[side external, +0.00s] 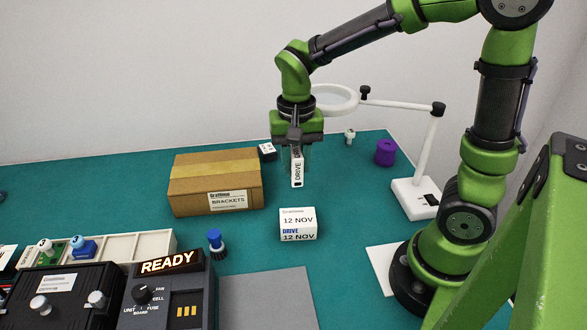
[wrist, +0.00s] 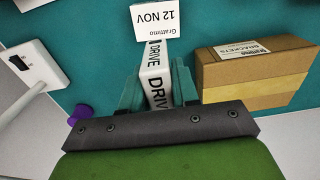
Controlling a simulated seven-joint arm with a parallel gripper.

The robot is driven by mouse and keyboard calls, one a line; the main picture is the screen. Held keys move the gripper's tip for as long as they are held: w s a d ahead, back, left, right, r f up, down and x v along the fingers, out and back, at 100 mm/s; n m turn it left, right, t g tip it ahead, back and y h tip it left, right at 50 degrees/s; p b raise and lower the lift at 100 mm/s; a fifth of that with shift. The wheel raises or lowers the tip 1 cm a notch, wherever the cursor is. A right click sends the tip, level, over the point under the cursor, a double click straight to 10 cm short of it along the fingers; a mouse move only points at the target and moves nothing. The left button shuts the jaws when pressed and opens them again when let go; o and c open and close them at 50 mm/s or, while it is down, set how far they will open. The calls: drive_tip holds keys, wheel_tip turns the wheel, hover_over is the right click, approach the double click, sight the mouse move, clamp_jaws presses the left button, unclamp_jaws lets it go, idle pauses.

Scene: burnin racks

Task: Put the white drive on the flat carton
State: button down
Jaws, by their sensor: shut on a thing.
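The white drive (side external: 297,174), a slim block marked DRIVE, hangs upright in my gripper (side external: 295,158). In the wrist view the drive (wrist: 154,75) sits between the two green fingers of my gripper (wrist: 156,88), which is shut on it. The drive is above the table. The brown carton (side external: 190,190), low and labelled BRACKETS with a tan tape strip, lies to the left of the drive in the side view. In the wrist view the carton (wrist: 225,75) is to the right of the fingers. The carton's top looks bare.
A white box (side external: 298,225) marked 12 NOV stands in front of the drive. A magnifier lamp (side external: 412,197) and purple spool (side external: 385,152) are on the right. A blue-capped bottle (side external: 216,243), pale tray (side external: 125,246) and READY tester (side external: 165,292) are front left. A small dark-and-white block (side external: 267,152) stands behind.

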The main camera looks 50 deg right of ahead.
drive_tip(key=w, duration=0.5)
drive_tip(key=w+f, duration=0.1)
drive_tip(key=w, duration=0.4)
drive_tip(key=w+a, duration=0.1)
drive_tip(key=w, duration=0.4)
drive_tip(key=shift+w+f, duration=0.25)
drive_tip(key=shift+f, duration=0.05)
drive_tip(key=shift+w+f, duration=0.1)
drive_tip(key=shift+f, duration=1.65)
drive_tip(key=shift+f, duration=0.15)
drive_tip(key=c, duration=0.8)
unclamp_jaws()
drive_tip(key=shift+c, duration=0.2)
